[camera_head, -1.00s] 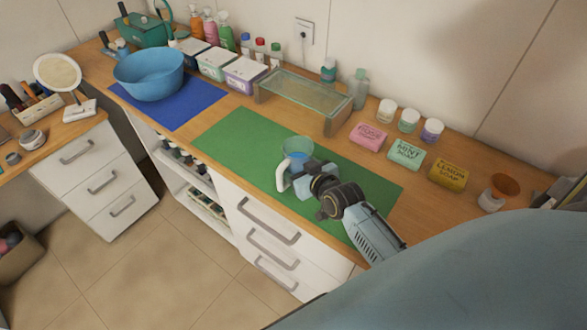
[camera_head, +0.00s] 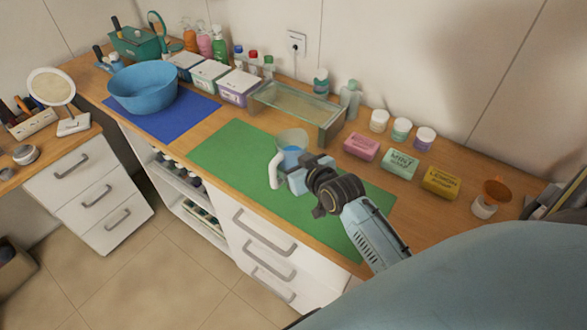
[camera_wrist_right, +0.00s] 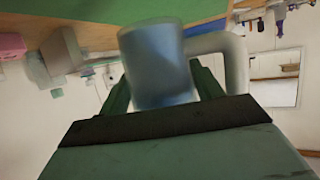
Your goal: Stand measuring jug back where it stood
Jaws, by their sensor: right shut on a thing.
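The measuring jug (camera_head: 292,141) is a clear cup with blue contents and a thick white handle on its left side in the head view. My right gripper (camera_head: 300,172) is shut on it, over the green mat (camera_head: 237,147). In the right wrist view the jug (camera_wrist_right: 155,65) sits between the fingers of the right gripper (camera_wrist_right: 165,95), with its white handle (camera_wrist_right: 232,50) to the right. The jug looks about upright in the head view. Whether its base touches the mat is hidden by the gripper. My left gripper is not in view.
A blue bowl (camera_head: 142,88) stands on a blue mat (camera_head: 190,113) at left. A glass shelf (camera_head: 295,100) stands behind the green mat. Pink (camera_head: 361,147), mint (camera_head: 400,163) and yellow soap boxes (camera_head: 440,182) line the right. An orange funnel (camera_head: 497,189) sits on a jar further right.

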